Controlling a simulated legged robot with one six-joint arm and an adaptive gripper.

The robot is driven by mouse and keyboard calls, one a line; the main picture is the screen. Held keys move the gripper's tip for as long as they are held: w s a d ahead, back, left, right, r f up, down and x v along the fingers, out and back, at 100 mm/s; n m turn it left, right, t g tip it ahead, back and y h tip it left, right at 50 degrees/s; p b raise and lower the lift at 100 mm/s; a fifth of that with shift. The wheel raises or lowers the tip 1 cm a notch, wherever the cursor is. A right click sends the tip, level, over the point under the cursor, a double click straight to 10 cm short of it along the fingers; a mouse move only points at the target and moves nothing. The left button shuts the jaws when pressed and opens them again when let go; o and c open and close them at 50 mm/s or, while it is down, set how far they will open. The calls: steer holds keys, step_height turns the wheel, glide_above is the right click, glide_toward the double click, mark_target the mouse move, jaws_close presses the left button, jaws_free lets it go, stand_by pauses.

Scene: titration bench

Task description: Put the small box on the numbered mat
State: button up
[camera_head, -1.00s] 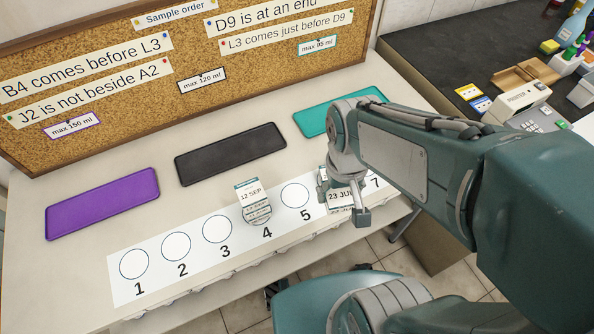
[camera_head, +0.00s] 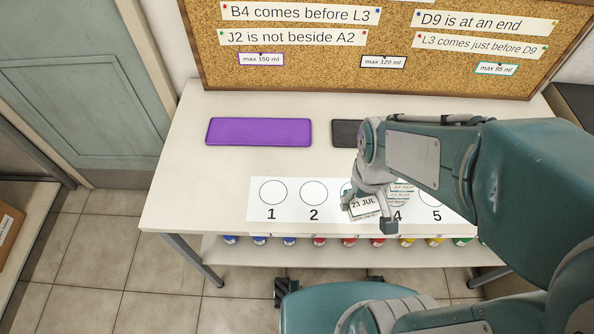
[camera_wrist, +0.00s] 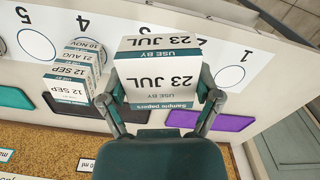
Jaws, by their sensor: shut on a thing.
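My gripper (camera_head: 367,215) is shut on the small white box marked 23 JUL (camera_head: 362,205). In the wrist view, the box (camera_wrist: 160,75) sits between my two fingers (camera_wrist: 160,103), its printed face towards the camera. The numbered mat (camera_head: 330,216) is a white strip with numbered circles along the front of the bench. The box shows over the mat near circles 3 and 4; its exact height is unclear. Circles 1, 2 and 5 look empty. Circle 3 is mostly hidden by the box and gripper.
Another white box, marked 12 SEP (camera_wrist: 70,82), stands at circle 4, partly behind my gripper in the head view (camera_head: 403,189). A purple pad (camera_head: 258,131) and a black pad (camera_head: 345,132) lie behind the mat. A corkboard (camera_head: 290,70) with notes stands at the back.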

glide_toward(314, 193)
steer(key=s+d, duration=0.2)
steer(key=s, duration=0.1)
steer(key=w+f, duration=0.1)
steer(key=w+a+f, duration=0.1)
steer(key=f, duration=0.1)
steer(key=shift+w+a+f, duration=0.1)
steer(key=shift+w+f, duration=0.05)
steer(key=shift+w, duration=0.05)
steer(key=shift+w+f, duration=0.15)
steer(key=shift+f, duration=0.05)
steer(key=shift+w+a+f, duration=0.1)
steer(key=shift+a+f, duration=0.1)
steer(key=shift+f, duration=0.45)
steer(key=shift+w+a+f, duration=0.1)
steer(key=shift+a+f, duration=0.15)
steer(key=shift+f, duration=0.35)
steer(key=shift+a+f, duration=0.2)
steer(key=shift+f, duration=0.45)
steer(key=shift+d, duration=0.2)
steer(key=o, duration=0.9)
steer(key=shift+d, duration=0.1)
